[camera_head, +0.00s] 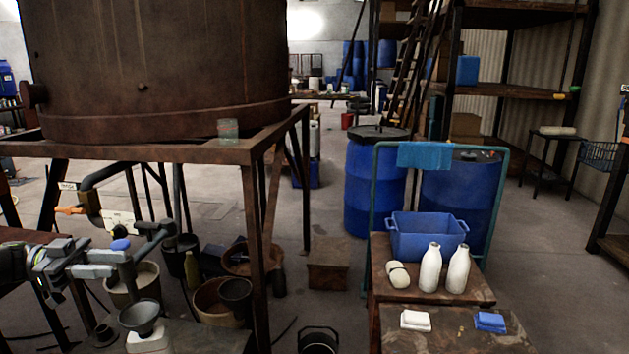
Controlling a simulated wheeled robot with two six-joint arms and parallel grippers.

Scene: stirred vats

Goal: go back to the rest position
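My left gripper (112,264) comes in from the left edge, low in the picture. Its two grey fingers show as separate bars with a narrow gap, and I see nothing held between them. A blue round knob (120,244) shows right by the fingertips; I cannot tell whether they touch it. Dark pipework with an orange handle (69,210) and a white gauge plate (118,222) is just above the gripper, under the big rusty vat (160,60). My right gripper is not in view.
The vat's stand has a rusty leg (258,250) right of my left arm. Buckets and a funnel (140,316) stand below. A blue crate (427,236), white bottles (430,268) and folded cloths (415,320) are at the right. Floor lies open at the far right.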

